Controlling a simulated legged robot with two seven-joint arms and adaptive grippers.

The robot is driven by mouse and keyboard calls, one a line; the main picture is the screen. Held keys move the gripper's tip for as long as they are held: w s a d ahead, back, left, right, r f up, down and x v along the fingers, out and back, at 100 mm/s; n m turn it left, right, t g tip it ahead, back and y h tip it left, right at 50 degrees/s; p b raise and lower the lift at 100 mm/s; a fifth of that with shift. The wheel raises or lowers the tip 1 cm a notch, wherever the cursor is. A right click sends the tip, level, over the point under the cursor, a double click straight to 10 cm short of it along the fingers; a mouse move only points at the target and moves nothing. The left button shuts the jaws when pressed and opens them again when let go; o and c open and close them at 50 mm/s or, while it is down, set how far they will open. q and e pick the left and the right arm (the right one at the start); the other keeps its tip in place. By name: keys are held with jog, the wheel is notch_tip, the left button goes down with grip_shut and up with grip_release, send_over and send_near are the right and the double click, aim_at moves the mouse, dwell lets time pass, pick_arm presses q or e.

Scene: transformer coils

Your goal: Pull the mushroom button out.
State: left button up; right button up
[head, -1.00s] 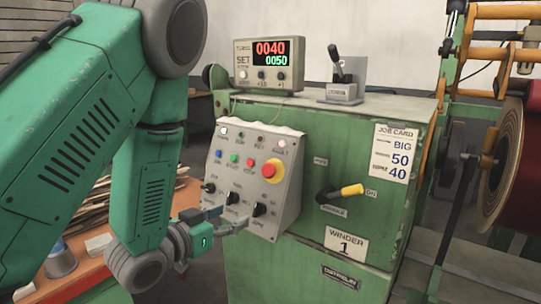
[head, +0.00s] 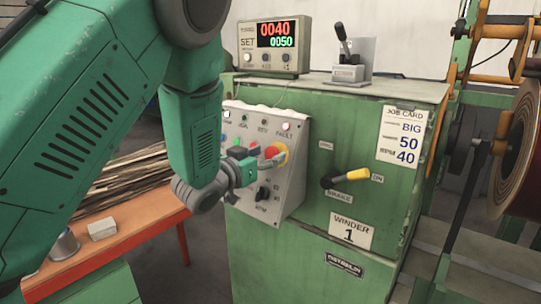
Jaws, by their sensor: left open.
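The red mushroom button (head: 271,152) with its yellow surround (head: 281,149) sits on the right part of the sloping grey control panel (head: 291,187). The panel is fixed to the front of the green winder cabinet. The gripper and wrist hide much of the panel's left and middle. My right gripper is not in view.
A black lever with a yellow grip (head: 346,180) sticks out right of the panel. A counter box (head: 274,47) and a small lever unit (head: 347,72) stand on the cabinet top. An orange table (head: 130,235) is at the left. A large coil (head: 520,150) is at the right.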

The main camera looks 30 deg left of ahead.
pick_arm(q)
jog(key=shift+w+d+r, duration=0.1)
jog(key=shift+w+d, duration=0.35)
jog(key=shift+w, duration=0.25)
jog(key=shift+a, duration=0.25)
grip_shut()
jog(key=shift+s+r+p, duration=0.15)
jog(key=shift+s+p, duration=0.3)
jog(key=shift+c, duration=0.6)
grip_release()
jog(key=shift+o, duration=0.6)
jog(key=shift+s, duration=0.15)
